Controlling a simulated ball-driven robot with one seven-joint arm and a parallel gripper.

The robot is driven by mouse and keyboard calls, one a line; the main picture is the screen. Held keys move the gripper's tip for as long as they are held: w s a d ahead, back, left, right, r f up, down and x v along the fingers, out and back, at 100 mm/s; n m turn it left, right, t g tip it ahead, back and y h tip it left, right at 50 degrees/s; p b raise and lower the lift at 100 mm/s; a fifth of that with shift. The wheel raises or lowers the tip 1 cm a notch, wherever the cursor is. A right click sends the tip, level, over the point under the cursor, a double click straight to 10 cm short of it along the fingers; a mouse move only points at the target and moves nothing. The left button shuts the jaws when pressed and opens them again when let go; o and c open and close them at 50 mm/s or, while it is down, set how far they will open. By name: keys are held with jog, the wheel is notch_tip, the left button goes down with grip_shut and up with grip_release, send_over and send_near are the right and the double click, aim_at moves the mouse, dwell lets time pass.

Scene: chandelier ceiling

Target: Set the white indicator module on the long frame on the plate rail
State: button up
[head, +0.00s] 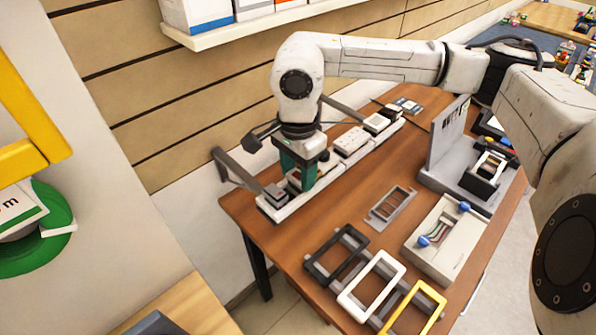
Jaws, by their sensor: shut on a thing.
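My gripper (301,172), with dark green fingers, points down over the near part of a long white strip (267,210) at the back left of the table. It is shut on a small module there, mostly hidden between the fingers; I cannot tell its kind or whether it touches the strip. A white module (351,140) sits farther along the strip, apart from the gripper. A rack at the front holds a black frame (322,268), a white frame (352,300) and a yellow frame (428,293). A grey long frame (391,206) lies flat behind them. I cannot tell which part is the plate rail.
A pale box with blue knobs (452,238) stands at the right front. A grey upright stand (447,140) is behind it. A dark bracket (231,172) and a slatted wall lie left of the strip. Some bare tabletop (340,205) separates the strip from the frames.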

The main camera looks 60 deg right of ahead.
jog(key=o, duration=1.1)
jog(key=shift+r+p, duration=0.8)
jog(key=shift+r, duration=2.2)
